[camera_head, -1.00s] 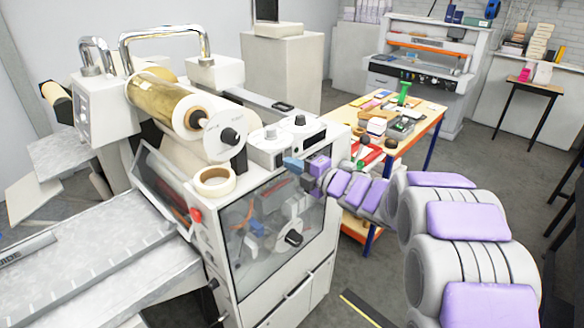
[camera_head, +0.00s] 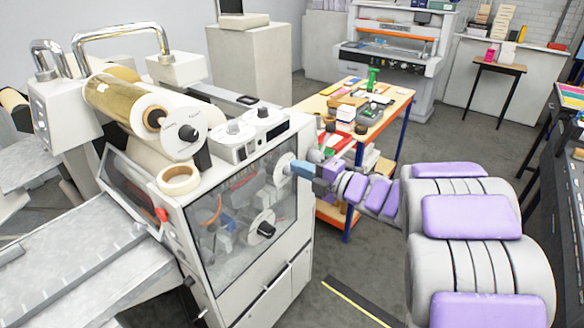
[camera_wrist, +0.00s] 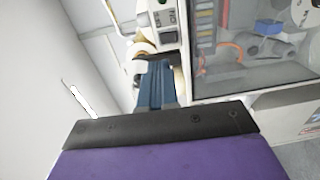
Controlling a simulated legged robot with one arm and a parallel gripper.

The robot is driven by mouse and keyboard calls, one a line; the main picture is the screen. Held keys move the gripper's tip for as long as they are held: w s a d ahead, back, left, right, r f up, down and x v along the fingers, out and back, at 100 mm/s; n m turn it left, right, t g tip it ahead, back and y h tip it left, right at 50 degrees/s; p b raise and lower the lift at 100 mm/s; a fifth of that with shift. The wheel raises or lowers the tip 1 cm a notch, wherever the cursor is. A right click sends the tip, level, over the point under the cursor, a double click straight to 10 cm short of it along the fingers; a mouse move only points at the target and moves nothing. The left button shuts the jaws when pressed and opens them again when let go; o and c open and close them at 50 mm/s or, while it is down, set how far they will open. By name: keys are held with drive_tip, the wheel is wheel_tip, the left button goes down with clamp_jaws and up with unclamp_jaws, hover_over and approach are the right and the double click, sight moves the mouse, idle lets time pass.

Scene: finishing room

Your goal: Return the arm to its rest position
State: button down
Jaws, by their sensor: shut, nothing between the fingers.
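My arm, grey with purple pads, reaches in from the lower right of the head view. My gripper (camera_head: 291,167), with blue fingers, is at its far end, in front of the glass-fronted laminating machine (camera_head: 262,290). The fingers are shut with nothing between them. In the wrist view my gripper (camera_wrist: 157,68) points toward the machine, with the dark window (camera_wrist: 250,75) to its right. Whether the fingertips touch the machine cannot be told.
A roll of tape (camera_head: 178,180) and a gold film roll (camera_head: 128,100) sit on the machine. A wooden-topped table (camera_head: 398,103) with several small items stands behind my arm. A dark bench edge (camera_head: 545,200) is at the right. Grey floor (camera_head: 370,262) is open below my arm.

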drive_tip(key=w+d+m+t+h+b, duration=0.1)
drive_tip(key=d+m+t+h, duration=0.2)
drive_tip(key=d+m+h, duration=0.8)
drive_tip(key=s+d+f+m+g+h+b, duration=0.1)
drive_tip(key=s+d+f+m+g+h, duration=0.25)
drive_tip(key=s+d+m+h, duration=0.3)
drive_tip(key=s+a+f+m+g+y, duration=0.1)
drive_tip(key=s+a+f+m+g, duration=0.1)
drive_tip(key=s, duration=1)
drive_tip(key=s+a+f+m+g+y+b, duration=0.1)
drive_tip(key=s+a+f+m+g, duration=0.2)
drive_tip(key=s, duration=1)
drive_tip(key=s+a+f+m+g+y, duration=0.1)
drive_tip(key=s+f+m+g, duration=0.4)
drive_tip(key=s, duration=0.8)
drive_tip(key=shift+a+m+g+y+b, duration=0.4)
drive_tip(key=shift+a+g, duration=0.3)
drive_tip(key=shift+g, duration=0.35)
